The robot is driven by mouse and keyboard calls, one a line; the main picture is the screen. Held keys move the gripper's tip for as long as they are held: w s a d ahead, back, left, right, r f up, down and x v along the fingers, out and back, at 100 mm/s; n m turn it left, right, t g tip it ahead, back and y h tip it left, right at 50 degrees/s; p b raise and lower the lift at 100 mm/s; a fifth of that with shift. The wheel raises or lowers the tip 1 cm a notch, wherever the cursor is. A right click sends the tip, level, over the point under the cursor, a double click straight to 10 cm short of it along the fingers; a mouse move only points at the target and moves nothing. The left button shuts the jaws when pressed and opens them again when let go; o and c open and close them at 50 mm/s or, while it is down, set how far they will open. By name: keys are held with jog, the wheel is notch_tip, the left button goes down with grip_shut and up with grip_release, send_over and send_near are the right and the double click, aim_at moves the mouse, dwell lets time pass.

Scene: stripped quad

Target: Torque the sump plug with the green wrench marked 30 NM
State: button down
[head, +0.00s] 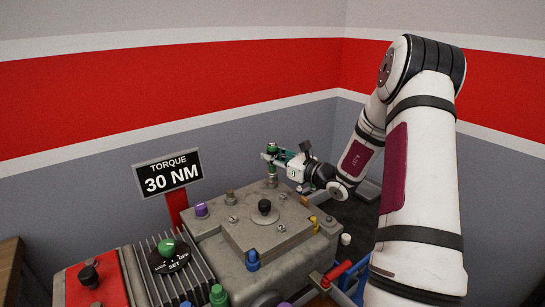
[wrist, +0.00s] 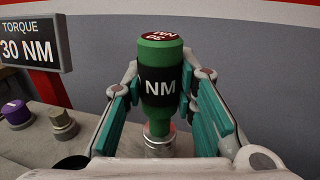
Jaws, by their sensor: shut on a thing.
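The green wrench (wrist: 160,98) stands upright in the wrist view, with a black band reading "NM" and a dark red top. My gripper (head: 277,157) is shut on the wrench, its teal fingers on either side. In the head view the wrench (head: 272,147) shows above the back corner of the grey metal housing. A silvery cylindrical part sits directly below the green body; I cannot tell whether it belongs to the wrench or the housing. No part can be clearly made out as the sump plug. A sign (head: 168,172) reads "TORQUE 30 NM".
The housing (head: 207,238) carries a purple cap (head: 201,210), a black knob (head: 264,207), a blue fitting (head: 252,260) and several bolts. A red panel (head: 75,284) is at front left.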

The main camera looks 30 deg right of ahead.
jog(key=shift+m+h, duration=0.3)
jog(key=shift+h, duration=0.2)
jog(key=shift+a+f+m+h+b, duration=0.15)
jog(key=shift+m+h+b, duration=0.15)
jog(key=shift+m+h, duration=0.45)
jog(key=shift+m+t+h+b, duration=0.3)
jog(key=shift+m+h, duration=0.15)
jog(key=shift+h, duration=0.6)
jog(key=shift+w+m+h+b, duration=0.1)
jog(key=shift+m+h+b, duration=0.35)
jog(key=shift+h, duration=0.25)
jog(key=shift+m+h+b, duration=0.55)
jog(key=shift+m+h, duration=0.1)
jog(key=shift+h, duration=0.45)
